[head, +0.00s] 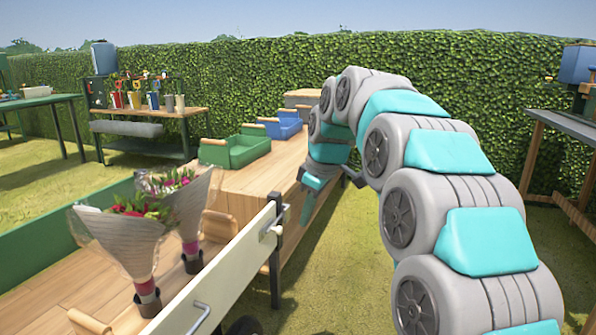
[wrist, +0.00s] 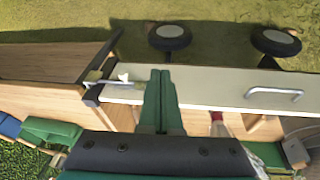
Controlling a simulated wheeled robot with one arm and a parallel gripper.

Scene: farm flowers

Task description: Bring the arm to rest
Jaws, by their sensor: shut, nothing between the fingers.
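My arm (head: 465,180) arches up from the lower right and bends down in the middle of the head view. My gripper (head: 307,212) hangs at its end, fingers pointing down, beside the wooden counter and the cart's far end. In the wrist view the two green fingers (wrist: 160,75) lie together, shut, with nothing held. They show in front of the cart's pale side panel (wrist: 215,85); I cannot tell whether they touch it.
Two wrapped bouquets (head: 125,240) stand in the cart (head: 215,275) at left. Green (head: 235,150) and blue (head: 283,125) trays sit on the counter (head: 255,175). A tool bench (head: 150,113) stands behind. A table (head: 565,125) is at right. Grass lies beneath my arm.

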